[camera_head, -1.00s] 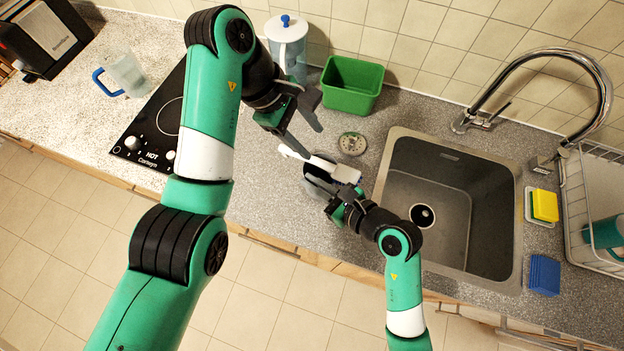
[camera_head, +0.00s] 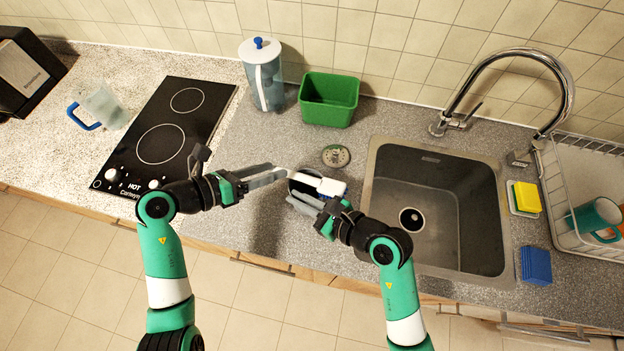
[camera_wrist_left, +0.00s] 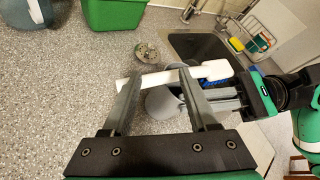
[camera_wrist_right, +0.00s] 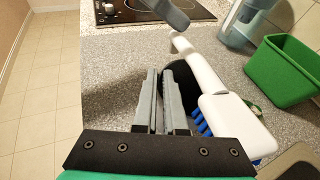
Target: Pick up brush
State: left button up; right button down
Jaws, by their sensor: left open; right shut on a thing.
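The brush (camera_head: 318,183) has a white handle and a white head with blue bristles. It lies across a dark, round, cup-like vessel (camera_head: 299,187); whether it rests on the rim is unclear. My left gripper (camera_head: 281,173) is open at the handle's end; in the left wrist view (camera_wrist_left: 158,76) the handle (camera_wrist_left: 155,78) passes across between the fingers. My right gripper (camera_head: 300,202) is shut on the vessel's near side; in the right wrist view the fingers (camera_wrist_right: 165,75) cover part of the dark vessel (camera_wrist_right: 183,72), with the brush head (camera_wrist_right: 235,125) to their right.
A sink (camera_head: 440,200) lies right of the vessel, with a round drain strainer (camera_head: 336,156) behind. A green bin (camera_head: 329,99) and a lidded pitcher (camera_head: 264,80) stand at the back. A cooktop (camera_head: 165,140) lies left. Sponges and a dish rack (camera_head: 590,235) are far right.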

pick_arm(q)
jog(key=s+a+f+n+t, duration=0.1)
jog(key=s+a+n+t, duration=0.2)
jog(key=n, duration=0.6)
jog(key=s+a+f+n+t, duration=0.2)
jog(key=s+n+t, duration=0.15)
jog(key=n, duration=0.65)
jog(key=shift+g+y, duration=0.25)
jog(key=shift+y, duration=0.15)
jog(key=x, duration=1.1)
jog(key=shift+d+r, duration=0.15)
jog(key=shift+d, duration=0.5)
grip_shut()
